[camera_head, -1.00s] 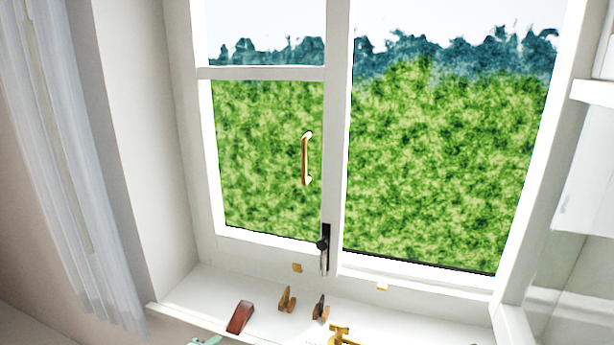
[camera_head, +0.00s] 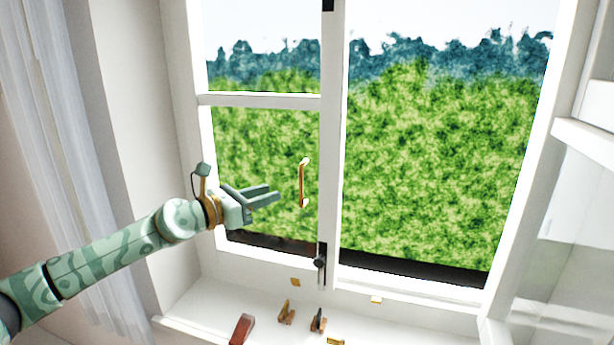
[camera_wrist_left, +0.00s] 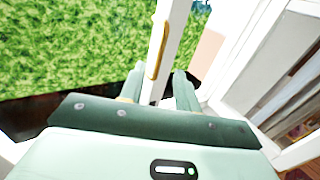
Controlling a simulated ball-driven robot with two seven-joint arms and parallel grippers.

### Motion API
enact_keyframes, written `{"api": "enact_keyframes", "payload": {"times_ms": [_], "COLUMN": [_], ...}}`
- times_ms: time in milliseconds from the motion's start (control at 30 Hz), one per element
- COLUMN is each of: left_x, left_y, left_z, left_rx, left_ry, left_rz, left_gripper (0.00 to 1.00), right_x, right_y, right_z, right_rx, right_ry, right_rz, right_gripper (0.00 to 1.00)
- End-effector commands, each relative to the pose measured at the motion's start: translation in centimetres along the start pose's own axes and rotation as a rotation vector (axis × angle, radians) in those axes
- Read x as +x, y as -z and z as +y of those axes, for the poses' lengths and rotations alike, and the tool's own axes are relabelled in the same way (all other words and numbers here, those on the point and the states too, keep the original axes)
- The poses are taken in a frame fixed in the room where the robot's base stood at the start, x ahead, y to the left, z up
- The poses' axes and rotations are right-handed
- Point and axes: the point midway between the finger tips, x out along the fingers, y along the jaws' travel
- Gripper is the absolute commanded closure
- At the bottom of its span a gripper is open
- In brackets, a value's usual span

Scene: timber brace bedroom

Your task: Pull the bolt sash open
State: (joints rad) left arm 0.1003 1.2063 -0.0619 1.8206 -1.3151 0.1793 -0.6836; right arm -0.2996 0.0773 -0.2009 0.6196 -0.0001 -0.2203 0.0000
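The bolt sash is the left window leaf, with a white frame (camera_head: 260,100). It looks shut against the middle post. A brass pull handle (camera_head: 304,183) stands upright near its right side. A black bolt (camera_head: 320,265) with a round knob sits at its lower right corner. My left gripper (camera_head: 275,193) is open and empty, left of the handle and apart from it. In the left wrist view, the handle (camera_wrist_left: 157,50) shows beyond the gap between the spread fingers (camera_wrist_left: 158,80). My right gripper is not in view.
On the white sill (camera_head: 205,290) below lie a red-brown wedge (camera_head: 242,330), small brown pieces (camera_head: 286,313) and a brass piece (camera_head: 336,341). A curtain (camera_head: 70,150) hangs at the left. A white panel frame (camera_head: 585,140) stands at the right edge.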

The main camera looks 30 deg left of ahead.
Motion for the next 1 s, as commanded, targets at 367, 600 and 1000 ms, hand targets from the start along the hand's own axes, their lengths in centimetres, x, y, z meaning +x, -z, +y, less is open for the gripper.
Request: {"api": "enact_keyframes", "payload": {"times_ms": [367, 600, 1000], "left_x": [7.7, 11.4, 12.2], "left_y": [-0.5, -0.2, 0.0], "left_z": [-0.2, -0.2, -0.2], "left_rx": [-0.004, -0.001, 0.000], "left_ry": [0.003, 0.002, 0.003], "left_rz": [-0.005, -0.002, 0.001], "left_gripper": [0.68, 0.68, 0.70], "right_x": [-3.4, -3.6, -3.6], "right_y": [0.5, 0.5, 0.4], "right_z": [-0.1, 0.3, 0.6], "right_rx": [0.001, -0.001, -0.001], "right_ry": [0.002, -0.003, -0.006], "right_rz": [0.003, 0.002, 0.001], "right_gripper": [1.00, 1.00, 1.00]}}
